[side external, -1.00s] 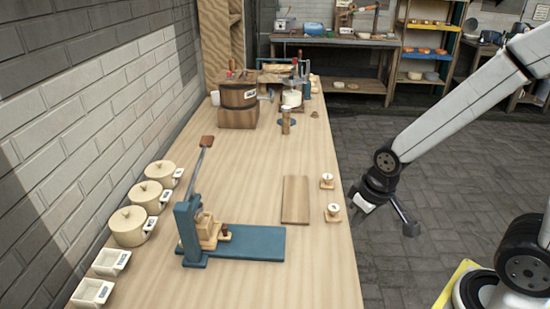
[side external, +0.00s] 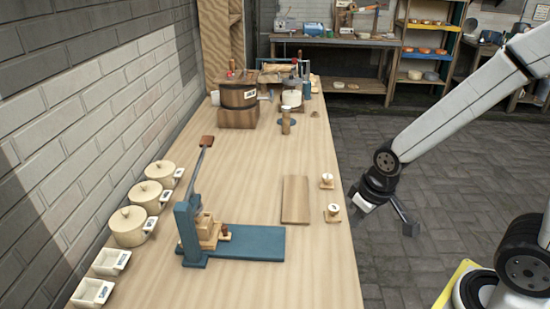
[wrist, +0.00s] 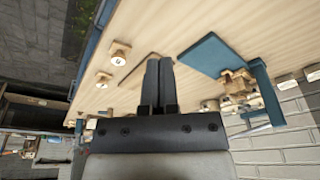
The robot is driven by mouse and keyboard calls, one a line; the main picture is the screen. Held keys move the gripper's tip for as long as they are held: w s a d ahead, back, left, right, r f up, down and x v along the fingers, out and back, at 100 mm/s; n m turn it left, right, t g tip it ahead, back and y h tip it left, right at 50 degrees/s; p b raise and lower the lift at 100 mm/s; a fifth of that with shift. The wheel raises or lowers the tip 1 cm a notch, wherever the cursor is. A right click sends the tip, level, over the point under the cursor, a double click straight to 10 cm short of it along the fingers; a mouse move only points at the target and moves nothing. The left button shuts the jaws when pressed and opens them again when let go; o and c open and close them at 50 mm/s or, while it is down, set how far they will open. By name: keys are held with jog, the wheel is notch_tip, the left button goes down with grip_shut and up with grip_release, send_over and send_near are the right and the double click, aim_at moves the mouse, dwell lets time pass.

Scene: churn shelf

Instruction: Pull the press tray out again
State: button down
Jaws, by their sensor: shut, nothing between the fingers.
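The blue press (side external: 190,232) stands at the near left of the bench, its lever raised and tilted, its blue base plate (side external: 258,243) reaching right. A pale wooden tray with a small dark knob (side external: 226,232) sits within the press frame under a wooden block (side external: 204,222). In the wrist view, the press base (wrist: 210,56) and the wooden parts (wrist: 236,82) are at the upper right. My gripper (wrist: 158,62) is shut and empty, its dark fingers side by side. It is off the bench's right edge, well apart from the press and tray.
Lidded pots (side external: 130,226) and white dishes (side external: 93,292) line the wall side. A wooden churn tub (side external: 238,95) stands farther back.

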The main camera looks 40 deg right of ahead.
jog(key=c, duration=0.7)
grip_release()
jog(key=shift+w, duration=0.1)
jog(key=shift+o, duration=0.8)
jog(key=shift+w+a+r, duration=0.1)
jog(key=shift+w, duration=0.15)
jog(key=n+g, duration=0.2)
jog(key=n, duration=0.9)
send_over(225, 227)
notch_tip(225, 227, down, 4)
jog(key=shift+a, duration=0.15)
jog(key=shift+w+f, duration=0.1)
jog(key=shift+f, duration=3.8)
